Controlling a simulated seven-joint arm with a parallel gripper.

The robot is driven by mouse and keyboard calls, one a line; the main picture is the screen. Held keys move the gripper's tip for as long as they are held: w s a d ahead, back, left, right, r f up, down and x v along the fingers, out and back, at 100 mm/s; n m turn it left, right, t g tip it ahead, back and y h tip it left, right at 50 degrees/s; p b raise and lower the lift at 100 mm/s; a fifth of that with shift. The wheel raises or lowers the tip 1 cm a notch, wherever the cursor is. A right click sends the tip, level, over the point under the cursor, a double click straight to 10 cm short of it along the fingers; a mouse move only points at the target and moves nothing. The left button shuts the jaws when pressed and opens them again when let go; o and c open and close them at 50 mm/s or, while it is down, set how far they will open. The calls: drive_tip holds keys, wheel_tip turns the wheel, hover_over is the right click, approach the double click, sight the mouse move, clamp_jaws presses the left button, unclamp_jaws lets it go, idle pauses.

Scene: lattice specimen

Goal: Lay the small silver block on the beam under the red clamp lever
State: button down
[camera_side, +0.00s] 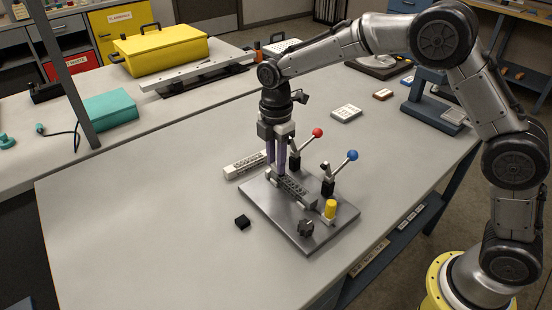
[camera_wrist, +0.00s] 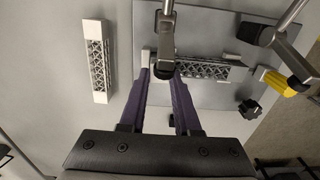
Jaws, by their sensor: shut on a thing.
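The lattice beam (camera_side: 297,188) lies on a dark metal base plate (camera_side: 256,199); its lattice and pale end show in the wrist view (camera_wrist: 205,68). The red clamp lever (camera_side: 317,132) stands behind the beam's far end. In the wrist view its clamp arm (camera_wrist: 166,35) reaches down between my fingers, with a dark tip over the beam. My gripper (camera_side: 276,170) points straight down at that end, its two purple fingers low at the beam (camera_wrist: 162,75). It is shut on what is probably the small silver block, mostly hidden by the fingers and clamp.
A dark knob (camera_side: 306,228) is on the plate. The table's left front is clear.

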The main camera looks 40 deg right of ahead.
drive_tip(key=shift+f, duration=0.35)
idle(0.7)
drive_tip(key=shift+c, duration=0.3)
unclamp_jaws()
drive_tip(key=shift+r, duration=0.15)
drive_tip(key=shift+r, duration=2.35)
wheel_tip(320, 180, up, 14)
